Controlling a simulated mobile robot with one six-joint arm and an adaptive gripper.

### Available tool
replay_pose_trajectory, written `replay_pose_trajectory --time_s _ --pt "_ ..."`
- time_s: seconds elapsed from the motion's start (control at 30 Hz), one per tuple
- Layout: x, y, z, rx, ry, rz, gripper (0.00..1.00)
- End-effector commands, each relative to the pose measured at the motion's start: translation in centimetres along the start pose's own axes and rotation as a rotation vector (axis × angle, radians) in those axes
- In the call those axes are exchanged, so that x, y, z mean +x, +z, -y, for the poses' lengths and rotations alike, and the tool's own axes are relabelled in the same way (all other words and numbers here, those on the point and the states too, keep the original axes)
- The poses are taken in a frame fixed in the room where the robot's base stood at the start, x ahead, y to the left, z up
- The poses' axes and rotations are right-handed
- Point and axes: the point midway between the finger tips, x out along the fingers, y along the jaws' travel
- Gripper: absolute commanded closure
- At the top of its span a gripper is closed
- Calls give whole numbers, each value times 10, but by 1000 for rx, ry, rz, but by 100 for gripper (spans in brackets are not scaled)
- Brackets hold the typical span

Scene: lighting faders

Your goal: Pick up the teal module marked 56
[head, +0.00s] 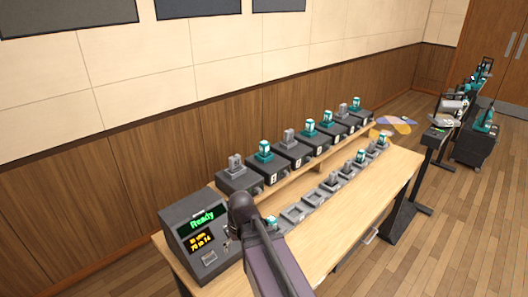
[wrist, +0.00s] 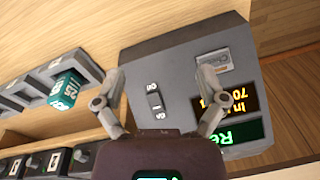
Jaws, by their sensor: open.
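Several teal modules stand on the desk in the head view, and I cannot read which one is marked 56. One teal module (head: 271,223) sits in the front row of trays beside my arm. A teal module with white markings (wrist: 66,90) shows at the left in the wrist view, seated in a grey tray; its number is not clearly readable. My gripper (wrist: 160,85) is open and empty, its fingers apart above the grey console (wrist: 180,65). The teal module is left of my fingers there, apart from them. My arm hides part of the desk in the head view.
The console (head: 202,240) with a green "Ready" display stands at the desk's near left end. Black boxes (head: 240,180) with grey and teal modules line the raised back shelf. Empty grey trays (head: 293,213) fill part of the front row. The wooden desktop's front strip (head: 340,225) is clear.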

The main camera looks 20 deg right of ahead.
Motion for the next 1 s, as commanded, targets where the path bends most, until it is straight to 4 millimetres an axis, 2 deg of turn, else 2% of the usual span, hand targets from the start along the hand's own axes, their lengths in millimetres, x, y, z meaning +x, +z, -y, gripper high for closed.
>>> replay_pose_trajectory --time_s 0.03,0.17,0.27,0.47,0.6,0.8,0.9,1.0 --pt "-4 -16 -7 -14 -29 -25 9" --pt "-12 -55 -24 -76 -115 -119 9" --pt "-24 -89 -44 -127 -180 -221 9" --pt "-55 -157 -101 -216 -259 -467 9" --pt "-84 -198 -154 -257 -263 -654 9" --pt "-127 -239 -236 -288 -206 -900 9" --pt "-144 -250 -271 -292 -165 -989 9" --pt "-156 -256 -296 -293 -131 -1049 9"
